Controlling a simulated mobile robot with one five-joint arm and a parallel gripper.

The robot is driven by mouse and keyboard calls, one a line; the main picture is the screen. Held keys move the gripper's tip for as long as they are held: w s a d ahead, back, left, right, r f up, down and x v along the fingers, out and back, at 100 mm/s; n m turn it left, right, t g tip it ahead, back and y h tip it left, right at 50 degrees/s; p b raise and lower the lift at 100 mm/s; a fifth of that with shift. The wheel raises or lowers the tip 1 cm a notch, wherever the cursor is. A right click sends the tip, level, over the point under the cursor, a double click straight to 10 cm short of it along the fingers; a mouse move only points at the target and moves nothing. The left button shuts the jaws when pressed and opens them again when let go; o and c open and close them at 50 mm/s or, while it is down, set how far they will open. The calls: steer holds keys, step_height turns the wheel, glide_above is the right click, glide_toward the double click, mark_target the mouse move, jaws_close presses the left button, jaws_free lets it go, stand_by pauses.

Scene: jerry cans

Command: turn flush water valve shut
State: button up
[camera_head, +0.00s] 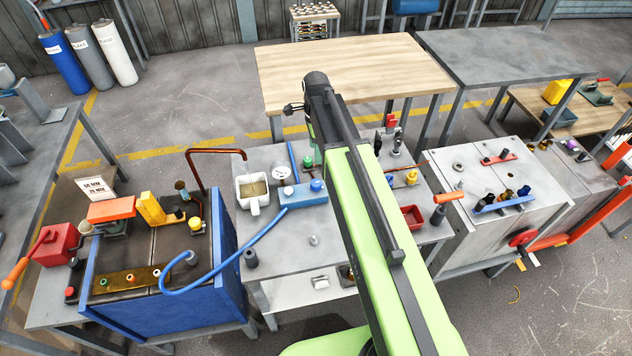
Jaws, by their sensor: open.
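No part is legibly marked as the flush water valve. A blue block (301,194) on the grey middle bench has a round blue knob (316,185) on top, and a blue hose (228,254) runs from it to the left bench; this may be the valve. Whether the knob is open or shut cannot be told. My gripper (292,107) is at the far end of my green arm, above and beyond the blue block, well apart from it. It is small in view and its jaws are open, with nothing seen in them. My arm hides part of the middle bench.
A white jug-like container (252,190) and a round gauge (281,173) stand near the block. A bent copper pipe (213,152) rises at left. A blue-sided bench (235,265) stands left, a grey cabinet with a red handwheel (522,238) right. A bare wooden table (375,72) lies behind.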

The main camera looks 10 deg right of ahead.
mark_target(316, 182)
step_height(316, 182, down, 16)
steer(key=b, duration=1.5)
steer(key=shift+r, duration=0.1)
jaws_close()
